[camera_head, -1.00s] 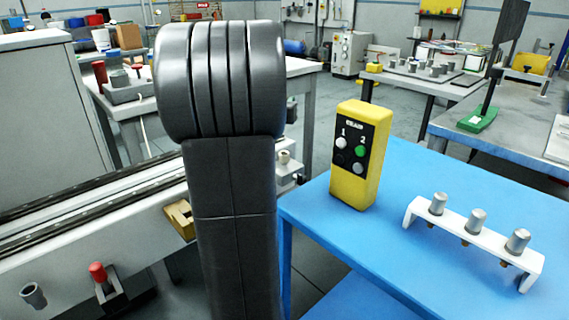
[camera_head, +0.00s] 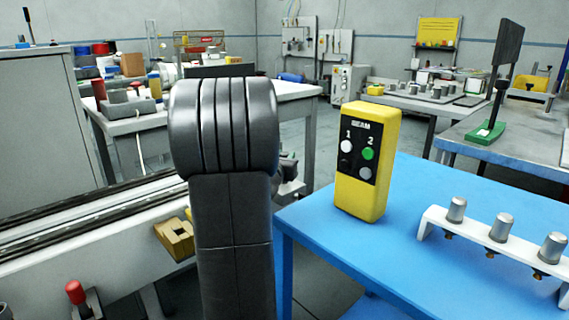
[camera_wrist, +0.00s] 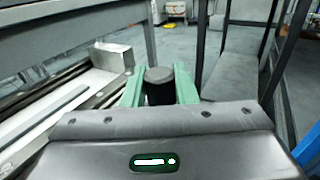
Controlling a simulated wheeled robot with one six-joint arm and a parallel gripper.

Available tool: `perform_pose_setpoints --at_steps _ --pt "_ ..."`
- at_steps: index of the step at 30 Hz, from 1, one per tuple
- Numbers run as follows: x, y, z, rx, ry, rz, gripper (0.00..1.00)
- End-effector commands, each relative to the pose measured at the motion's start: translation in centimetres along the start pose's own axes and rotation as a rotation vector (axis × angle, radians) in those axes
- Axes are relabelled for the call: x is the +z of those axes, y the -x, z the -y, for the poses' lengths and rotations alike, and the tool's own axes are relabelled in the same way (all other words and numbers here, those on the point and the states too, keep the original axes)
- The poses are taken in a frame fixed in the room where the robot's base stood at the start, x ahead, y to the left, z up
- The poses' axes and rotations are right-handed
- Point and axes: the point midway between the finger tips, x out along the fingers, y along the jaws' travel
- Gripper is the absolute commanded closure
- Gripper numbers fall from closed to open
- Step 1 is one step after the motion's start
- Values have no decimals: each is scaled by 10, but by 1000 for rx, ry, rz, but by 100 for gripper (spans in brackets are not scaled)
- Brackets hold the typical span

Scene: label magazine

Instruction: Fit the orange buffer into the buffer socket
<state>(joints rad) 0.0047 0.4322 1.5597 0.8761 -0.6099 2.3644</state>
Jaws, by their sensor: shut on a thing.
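My gripper (camera_wrist: 160,92) shows in the wrist view with two green fingers shut on a dark cylinder (camera_wrist: 159,76). Only its dark round top and upper side show; no orange is visible, so I cannot tell whether it is the orange buffer. In the head view my dark arm hides the gripper and what it holds. I cannot make out the buffer socket with certainty. A long machine rail (camera_head: 90,222) runs at the left, with a yellow-brown slotted block (camera_head: 174,240) on its side. The rail also shows in the wrist view, left of the gripper, with a silver block (camera_wrist: 113,58).
A blue table (camera_head: 410,255) stands at the right with a yellow button box (camera_head: 367,165) and a white rack (camera_head: 470,238) of grey cylinders. A red-knobbed part (camera_head: 76,293) sits at lower left. A pale bench (camera_head: 125,124) stands behind. Open floor shows between rail and table.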

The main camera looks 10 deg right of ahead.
Motion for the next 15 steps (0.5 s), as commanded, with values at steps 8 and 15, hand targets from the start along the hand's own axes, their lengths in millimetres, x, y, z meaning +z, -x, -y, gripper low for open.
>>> perform_pose_setpoints --at_steps 8,15 --pt "-1 0 0 0 0 1 96" --pt "-6 0 0 0 -1 2 96"
